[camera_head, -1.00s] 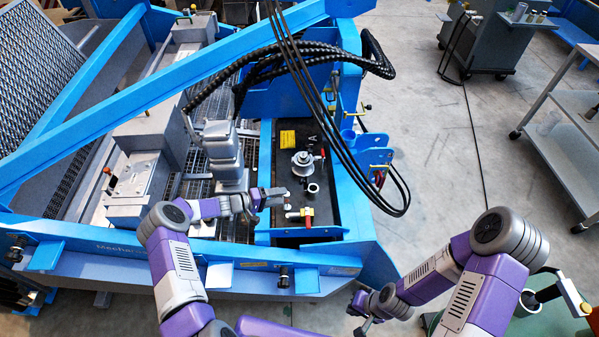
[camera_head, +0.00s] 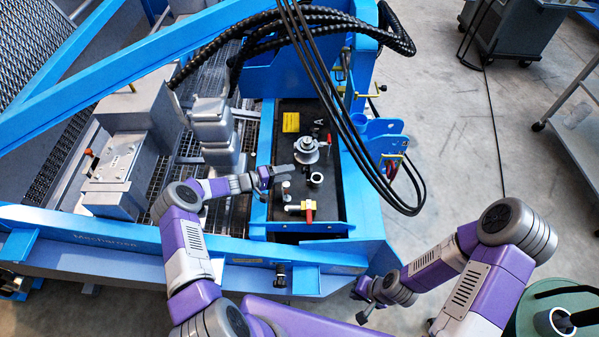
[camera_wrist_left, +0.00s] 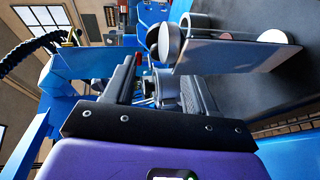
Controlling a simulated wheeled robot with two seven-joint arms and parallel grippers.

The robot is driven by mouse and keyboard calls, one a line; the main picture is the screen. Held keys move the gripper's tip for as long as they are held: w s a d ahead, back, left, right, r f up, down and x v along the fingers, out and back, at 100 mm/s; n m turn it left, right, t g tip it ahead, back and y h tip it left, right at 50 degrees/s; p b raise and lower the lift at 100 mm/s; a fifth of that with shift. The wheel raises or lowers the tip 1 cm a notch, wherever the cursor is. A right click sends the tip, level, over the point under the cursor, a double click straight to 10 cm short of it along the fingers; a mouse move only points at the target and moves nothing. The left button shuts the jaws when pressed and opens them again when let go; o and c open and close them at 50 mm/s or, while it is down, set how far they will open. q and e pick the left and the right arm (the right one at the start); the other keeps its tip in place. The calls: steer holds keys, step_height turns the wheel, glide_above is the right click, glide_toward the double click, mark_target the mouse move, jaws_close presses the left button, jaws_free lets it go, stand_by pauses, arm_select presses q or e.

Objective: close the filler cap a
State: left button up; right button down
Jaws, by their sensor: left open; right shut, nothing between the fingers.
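The grey metal filler (camera_head: 306,150), with a round flange and a red part on its right, stands on the black panel (camera_head: 325,190) beside a white letter A. I cannot tell how its cap is set. My left gripper (camera_head: 280,173) is open just left of and in front of the filler, apart from it in the head view. In the left wrist view, my open left fingers (camera_wrist_left: 158,88) have grey and red fittings beyond them, partly hidden. My right gripper (camera_head: 363,303) is shut and empty, low outside the blue frame.
A yellow label (camera_head: 291,122) lies behind. Black hoses (camera_head: 360,150) hang to the right. The blue frame (camera_head: 362,215) walls the panel.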

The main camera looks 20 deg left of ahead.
mark_target(306, 171)
arm_select(q)
steer(key=b+x, duration=0.1)
steer(key=x, duration=0.4)
steer(key=shift+w+d+f, duration=0.1)
steer(key=shift+w+d, duration=0.05)
steer(key=shift+d, duration=0.1)
